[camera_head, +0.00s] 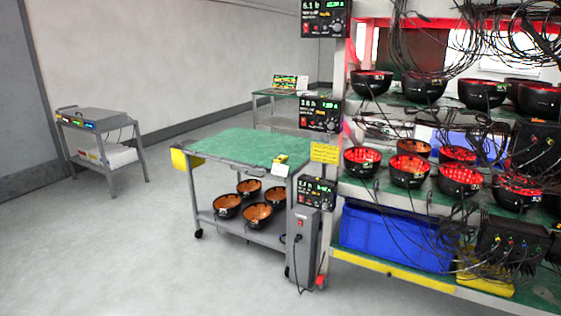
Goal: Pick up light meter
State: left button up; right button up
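A small yellow device (281,159), which looks like the light meter, sits near the right edge of the green top of a cart (235,147). It is too small to make out its details. A white card (280,170) is beside it at the cart's edge. Neither of my grippers is in view.
A rack (395,272) with black bowls, some lit red, loose cables and a blue bin (395,236) fills the right side. A grey post unit (301,245) stands by the cart. Orange-lined bowls (257,215) sit on the cart's lower shelf. The floor at front left is clear.

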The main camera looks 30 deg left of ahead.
aim_at(282, 158)
jog(key=i+j, duration=0.25)
jog(key=i+j+z, duration=0.1)
jog(key=j, duration=0.35)
jog(key=i+j, duration=0.3)
jog(key=i+j+z, duration=0.1)
jog(key=i+j, duration=0.15)
jog(key=j, duration=0.2)
jog(key=i+j, duration=0.2)
jog(key=j, duration=0.15)
jog(key=i+j, duration=0.2)
jog(key=j, duration=0.2)
jog(key=i+j+z, duration=0.1)
jog(key=j, duration=0.6)
jog(key=i+j+z, duration=0.1)
jog(key=i+j, duration=0.15)
jog(key=j, duration=0.45)
jog(key=i+j+z, duration=0.1)
jog(key=j, duration=0.6)
jog(key=i+j+z, duration=0.15)
jog(key=j, duration=0.6)
jog(key=i+j+z, duration=0.1)
jog(key=j, duration=0.65)
